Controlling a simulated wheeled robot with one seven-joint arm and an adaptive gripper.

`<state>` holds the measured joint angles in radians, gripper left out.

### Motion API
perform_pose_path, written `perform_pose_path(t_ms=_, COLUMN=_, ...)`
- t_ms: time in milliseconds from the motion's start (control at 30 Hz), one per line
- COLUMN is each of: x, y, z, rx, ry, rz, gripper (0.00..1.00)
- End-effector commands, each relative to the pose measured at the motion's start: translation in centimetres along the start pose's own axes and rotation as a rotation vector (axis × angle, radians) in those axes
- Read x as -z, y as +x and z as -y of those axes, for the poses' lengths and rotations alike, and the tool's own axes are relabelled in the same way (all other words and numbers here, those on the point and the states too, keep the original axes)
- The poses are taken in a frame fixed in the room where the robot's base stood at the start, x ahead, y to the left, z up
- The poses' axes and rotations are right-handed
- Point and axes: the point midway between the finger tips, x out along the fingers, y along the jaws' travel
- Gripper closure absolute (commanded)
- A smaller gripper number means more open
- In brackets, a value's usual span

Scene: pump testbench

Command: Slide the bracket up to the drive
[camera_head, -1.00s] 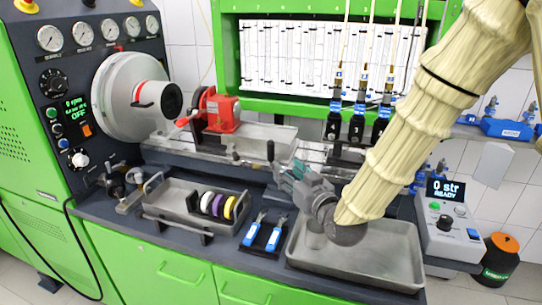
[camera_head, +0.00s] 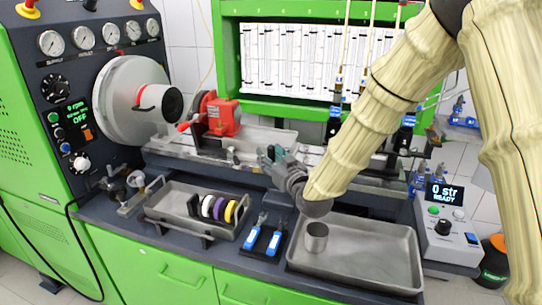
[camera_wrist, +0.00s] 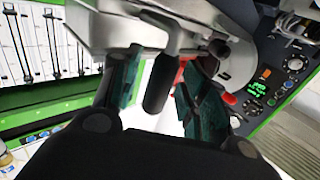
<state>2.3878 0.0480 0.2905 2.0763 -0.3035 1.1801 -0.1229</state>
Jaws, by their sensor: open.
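The bracket carrying the red pump (camera_head: 222,118) stands on the bench rail, to the right of the drive and apart from it. The drive is a big grey drum with a black hub (camera_head: 171,102). My gripper (camera_head: 270,155) is open at the front edge of the rail, to the right of the red pump. In the wrist view, a dark rounded handle (camera_wrist: 161,84) hangs between my two open teal fingers, from a grey metal body. I cannot tell whether the fingers touch it. In the head view my gripper hides this handle.
A tray (camera_head: 350,285) with a metal cup (camera_head: 316,238) lies at the front right. A smaller tray with several coloured rings (camera_head: 218,208) and blue-handled tools (camera_head: 264,240) lie in front of the rail. A control box (camera_head: 450,238) stands at the right.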

Motion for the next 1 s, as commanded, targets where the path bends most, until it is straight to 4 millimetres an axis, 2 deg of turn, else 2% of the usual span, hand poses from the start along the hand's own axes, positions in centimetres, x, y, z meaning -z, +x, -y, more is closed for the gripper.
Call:
perform_pose_path(t_ms=267, x=0.0, y=0.1, z=0.0, rx=0.0, ry=0.0, rz=0.001, gripper=0.57)
perform_pose_path(t_ms=367, x=0.0, y=0.1, z=0.0, rx=0.0, ry=0.0, rz=0.001, gripper=0.71)
perform_pose_path(t_ms=500, x=0.0, y=0.1, z=0.0, rx=0.0, ry=0.0, rz=0.0, gripper=0.97)
perform_pose_path(t_ms=533, x=0.0, y=0.1, z=0.0, rx=0.0, ry=0.0, rz=0.0, gripper=1.0)
perform_pose_path(t_ms=767, x=-0.1, y=0.3, z=0.2, rx=0.0, ry=0.0, rz=0.0, gripper=1.0)
perform_pose_path(t_ms=1000, x=-0.2, y=2.6, z=2.1, rx=-0.007, ry=-0.002, rz=-0.002, gripper=1.0)
